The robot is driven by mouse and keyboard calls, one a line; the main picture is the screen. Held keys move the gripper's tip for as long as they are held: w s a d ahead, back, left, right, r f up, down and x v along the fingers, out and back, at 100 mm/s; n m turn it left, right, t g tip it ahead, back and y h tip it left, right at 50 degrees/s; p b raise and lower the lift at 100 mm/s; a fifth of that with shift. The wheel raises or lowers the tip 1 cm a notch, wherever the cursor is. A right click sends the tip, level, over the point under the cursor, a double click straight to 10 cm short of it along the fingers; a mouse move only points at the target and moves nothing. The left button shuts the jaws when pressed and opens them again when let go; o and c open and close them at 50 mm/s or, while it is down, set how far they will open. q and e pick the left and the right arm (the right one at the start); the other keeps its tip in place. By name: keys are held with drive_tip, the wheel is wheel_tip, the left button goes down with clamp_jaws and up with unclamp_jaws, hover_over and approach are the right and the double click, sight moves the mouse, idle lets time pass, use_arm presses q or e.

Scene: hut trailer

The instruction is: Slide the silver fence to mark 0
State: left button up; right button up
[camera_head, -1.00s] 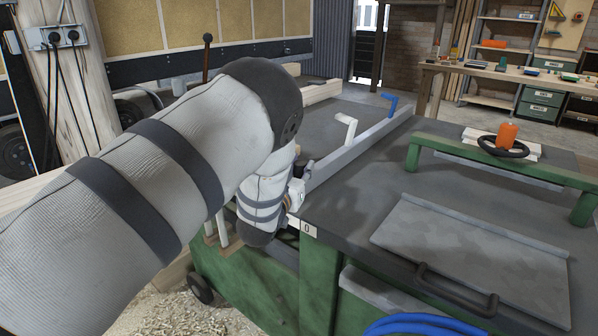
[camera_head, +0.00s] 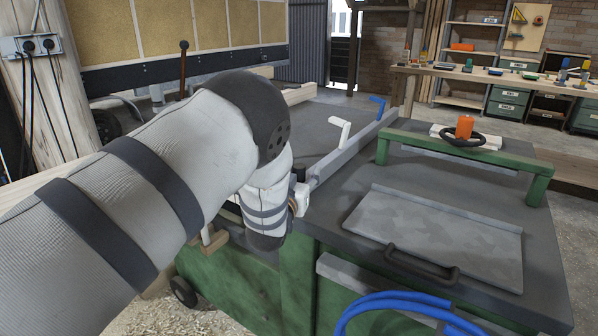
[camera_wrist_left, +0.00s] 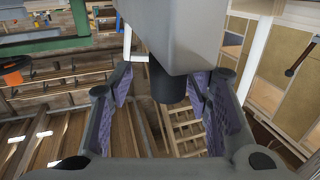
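The silver fence (camera_head: 350,155) is a long pale grey bar lying across the dark table of the green machine. Its near end is beside my left gripper (camera_head: 299,194), which is partly hidden by my own arm in the head view. In the left wrist view a grey block, seemingly the fence's end (camera_wrist_left: 180,35), with a black knob (camera_wrist_left: 166,86) under it, stands between the spread fingers of my left gripper (camera_wrist_left: 163,95). The fingers are open and look apart from the knob. The 0 mark is hidden now. My right gripper is not in view.
A white crank handle (camera_head: 340,134) and a blue one (camera_head: 378,106) stand by the fence. A green frame (camera_head: 470,155), an orange knob (camera_head: 465,127) on a black wheel and a grey plate with a black handle (camera_head: 422,265) are to the right. A blue hose (camera_head: 400,303) lies in front.

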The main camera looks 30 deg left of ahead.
use_arm(q)
drive_tip(key=shift+a+r, duration=0.1)
drive_tip(key=shift+s, duration=0.2)
drive_tip(key=v, duration=1.1)
drive_tip(key=shift+s+d, duration=0.25)
drive_tip(key=shift+s, duration=0.05)
